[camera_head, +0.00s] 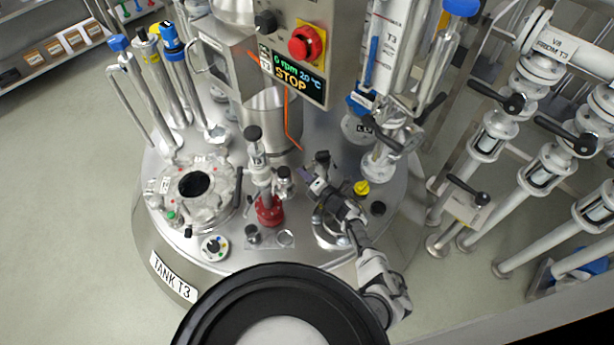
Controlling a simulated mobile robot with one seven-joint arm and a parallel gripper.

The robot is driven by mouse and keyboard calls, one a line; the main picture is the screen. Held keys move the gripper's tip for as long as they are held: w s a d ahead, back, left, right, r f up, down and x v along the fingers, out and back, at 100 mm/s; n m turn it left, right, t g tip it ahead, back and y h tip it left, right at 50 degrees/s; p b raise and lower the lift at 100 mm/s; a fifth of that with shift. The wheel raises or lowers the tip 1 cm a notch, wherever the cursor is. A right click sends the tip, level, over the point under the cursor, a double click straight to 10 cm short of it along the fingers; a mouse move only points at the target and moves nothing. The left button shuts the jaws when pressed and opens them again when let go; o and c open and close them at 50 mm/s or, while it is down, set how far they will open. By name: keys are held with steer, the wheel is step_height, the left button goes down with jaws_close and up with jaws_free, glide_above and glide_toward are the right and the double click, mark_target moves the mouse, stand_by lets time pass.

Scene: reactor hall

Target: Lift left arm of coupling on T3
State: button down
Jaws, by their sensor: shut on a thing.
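Tank T3 (172,278) is a round steel vessel, with its label on the front rim. My gripper (312,182) reaches in from the lower right over the right part of the tank lid. It is shut on a small part there, which looks like a coupling arm (305,173), dark and purplish. The coupling body is mostly hidden by my gripper and wrist, so I cannot tell how far the arm is raised. A round steel flange (322,236) shows below my gripper. A dark piece (322,157) stands just beyond the fingertips.
A red-based valve (269,211) with black knobs stands close left of my gripper. An open port (194,185) lies further left. A yellow knob (361,188) is on the right. The control box (300,65) reads STOP. Pipes with black levers (500,100) fill the right side.

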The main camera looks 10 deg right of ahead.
steer(key=shift+a+r+m+t+y, duration=0.1)
steer(key=shift+r+m+t+y, duration=0.35)
steer(key=shift+m, duration=0.8)
steer(key=shift+a+r+m+t+y, duration=0.15)
steer(key=shift+r+m+t, duration=0.35)
steer(key=shift+m, duration=0.75)
steer(key=shift+d+r, duration=0.1)
steer(key=shift+r, duration=0.05)
steer(key=c, duration=1.8)
jaws_free()
